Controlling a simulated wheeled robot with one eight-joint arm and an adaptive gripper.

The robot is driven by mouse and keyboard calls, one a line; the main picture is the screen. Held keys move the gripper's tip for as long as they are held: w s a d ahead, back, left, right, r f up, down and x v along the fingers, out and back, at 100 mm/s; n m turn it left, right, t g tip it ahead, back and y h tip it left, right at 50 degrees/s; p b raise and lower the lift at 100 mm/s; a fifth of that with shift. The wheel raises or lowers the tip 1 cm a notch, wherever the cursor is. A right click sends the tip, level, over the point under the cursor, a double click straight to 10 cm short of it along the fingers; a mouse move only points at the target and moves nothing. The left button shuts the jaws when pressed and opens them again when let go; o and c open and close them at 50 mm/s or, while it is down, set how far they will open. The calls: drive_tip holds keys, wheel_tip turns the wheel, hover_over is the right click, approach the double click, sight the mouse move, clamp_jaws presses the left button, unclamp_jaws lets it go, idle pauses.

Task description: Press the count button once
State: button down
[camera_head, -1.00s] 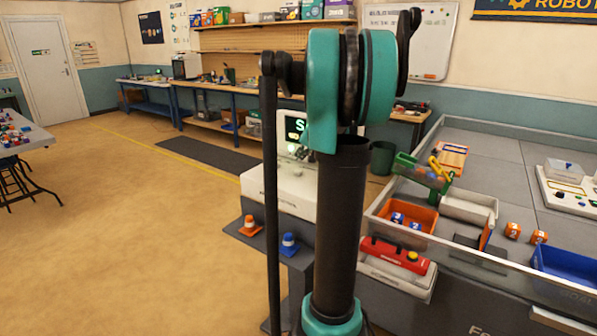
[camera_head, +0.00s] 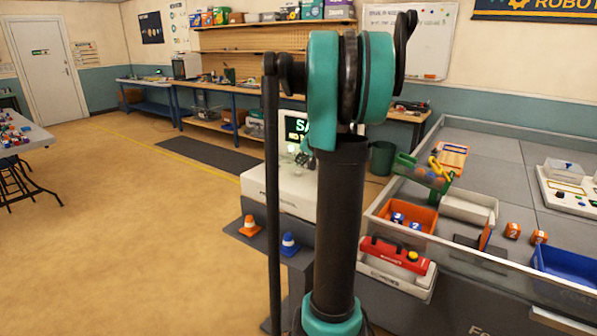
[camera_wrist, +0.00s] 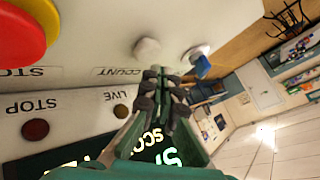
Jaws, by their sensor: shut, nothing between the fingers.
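The count button is a pale round button (camera_wrist: 147,47) beside the printed COUNT label (camera_wrist: 118,71), on a white console panel (camera_wrist: 85,45) in the wrist view. My gripper (camera_wrist: 158,76) is shut and empty, with its dark fingertips just below the button in the picture. A gap shows between tips and button; I cannot tell the depth between them. In the head view the white console (camera_head: 290,190) stands behind my arm, which hides much of it, including the count button.
A large red-and-yellow stop button (camera_wrist: 18,38) and a small dark red button (camera_wrist: 35,129) are on the panel. A lit screen (camera_head: 295,128) stands at the console's back. Orange (camera_head: 250,226) and blue (camera_head: 290,244) cones stand in front.

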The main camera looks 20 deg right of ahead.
sight(300, 170)
drive_tip(key=shift+f, duration=0.15)
idle(0.7)
drive_tip(key=shift+f, duration=0.25)
drive_tip(key=shift+f, duration=0.55)
idle(0.8)
drive_tip(key=shift+r, duration=0.95)
drive_tip(key=shift+r, duration=2.5)
